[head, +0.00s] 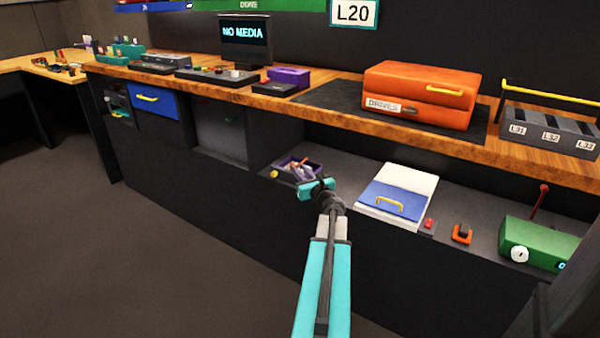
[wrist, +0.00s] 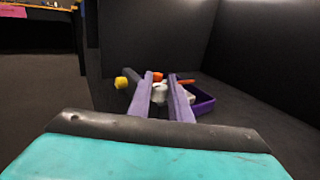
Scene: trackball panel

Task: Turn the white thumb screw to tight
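A white round knob (head: 519,254) sits on the front of a green box (head: 540,240) at the right end of the lower shelf. It looks like the white thumb screw, but its tightness cannot be read. My gripper (head: 312,184) is well to its left, in front of a purple tray (head: 318,169). In the wrist view the two purple fingers (wrist: 162,76) are apart. A whitish item (wrist: 160,96) shows between them, seemingly beyond the tips in or by the tray (wrist: 204,103); what it is cannot be told. The green box is not in the wrist view.
A white panel with a blue yellow-handled cover (head: 395,200), a red button (head: 428,223) and an orange-black switch (head: 462,234) lie between my gripper and the green box. The wooden counter (head: 350,137) overhangs the shelf. A yellow knob (wrist: 122,83) is beside the tray.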

